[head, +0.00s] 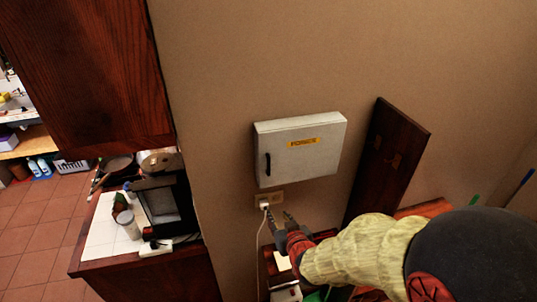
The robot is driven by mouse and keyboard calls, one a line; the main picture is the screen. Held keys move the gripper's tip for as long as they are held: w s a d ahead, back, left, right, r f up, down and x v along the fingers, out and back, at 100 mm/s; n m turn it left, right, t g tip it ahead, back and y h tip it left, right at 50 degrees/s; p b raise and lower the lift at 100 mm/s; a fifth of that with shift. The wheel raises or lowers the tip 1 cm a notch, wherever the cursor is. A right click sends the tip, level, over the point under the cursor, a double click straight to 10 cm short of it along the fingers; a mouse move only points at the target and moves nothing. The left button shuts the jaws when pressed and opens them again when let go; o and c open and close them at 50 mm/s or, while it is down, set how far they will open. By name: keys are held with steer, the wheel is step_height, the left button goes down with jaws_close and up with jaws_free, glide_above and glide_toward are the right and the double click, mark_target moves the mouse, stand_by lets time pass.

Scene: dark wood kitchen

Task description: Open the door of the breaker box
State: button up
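The breaker box (300,160) is a pale grey box on the brown wall, in the middle of the head view. Its door is shut flat against the box. A yellow label (303,143) is on the door, and a dark upright handle (268,164) is near the door's left edge. My gripper (278,216) is below the box, near the wall outlet and below and right of the handle. Its two fingertips are apart with a gap between them, and I see nothing held. It appears apart from the box.
A wall outlet (269,199) with a white plug and cable is just below the box. A dark wood board (388,160) leans at the right. A counter (108,240) with a dark appliance (165,205) is at the left. The wall left of the box is clear.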

steer(key=w+r+t, duration=0.3)
steer(key=w+r, duration=0.1)
steer(key=r, duration=0.3)
steer(key=t+y, duration=0.1)
steer(key=t, duration=0.1)
glide_toward(269, 165)
steer(key=w, duration=0.1)
steer(key=shift+p+x, duration=1.1)
steer(key=shift+x, duration=2.9)
steer(key=shift+s+f, duration=0.1)
steer(key=c, duration=0.3)
steer(key=c, duration=0.4)
jaws_close()
